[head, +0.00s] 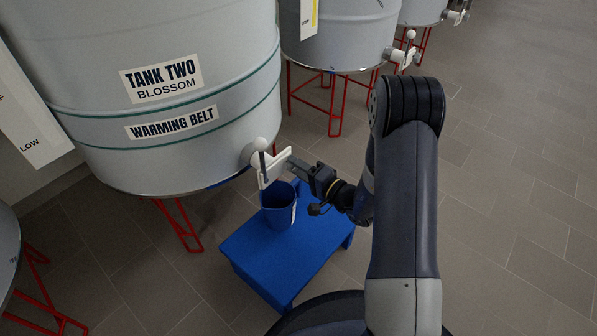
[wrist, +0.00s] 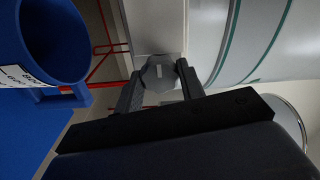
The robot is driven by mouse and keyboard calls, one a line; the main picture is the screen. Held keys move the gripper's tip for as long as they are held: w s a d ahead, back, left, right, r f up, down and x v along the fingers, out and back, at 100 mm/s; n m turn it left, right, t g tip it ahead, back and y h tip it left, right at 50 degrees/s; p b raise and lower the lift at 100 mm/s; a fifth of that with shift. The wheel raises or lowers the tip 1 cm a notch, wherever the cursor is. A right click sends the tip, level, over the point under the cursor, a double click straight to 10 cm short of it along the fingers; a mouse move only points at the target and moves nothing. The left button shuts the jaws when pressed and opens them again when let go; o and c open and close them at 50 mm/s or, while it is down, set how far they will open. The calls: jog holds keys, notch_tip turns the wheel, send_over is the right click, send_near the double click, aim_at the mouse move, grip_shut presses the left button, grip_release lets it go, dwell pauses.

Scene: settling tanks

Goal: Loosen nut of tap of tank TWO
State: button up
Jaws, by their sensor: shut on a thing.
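Tank TWO (head: 185,85) is a large pale grey drum labelled "TANK TWO BLOSSOM", at the upper left in the head view. Its white tap (head: 265,168) sticks out low on its right side, with a ball-ended lever standing up. In the wrist view the nut (wrist: 160,73) is a grey many-sided piece with a small light mark on its face. My gripper (wrist: 160,84) is shut on the nut, one finger on each side. In the head view my gripper (head: 297,168) meets the tap from the right, and the nut is hidden there.
A blue jug (head: 277,208) stands on a blue stool (head: 240,247) just below the tap, close to my gripper; the jug also shows in the wrist view (wrist: 50,45). Other tanks on red stands are behind (head: 340,40) and at the left edge. Open tiled floor lies to the right.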

dwell(0.4)
jog(key=o, duration=1)
jog(key=p+v, duration=0.2)
jog(key=v, duration=0.9)
jog(key=shift+a, duration=0.1)
jog(key=b+x, duration=0.2)
jog(key=x, duration=0.9)
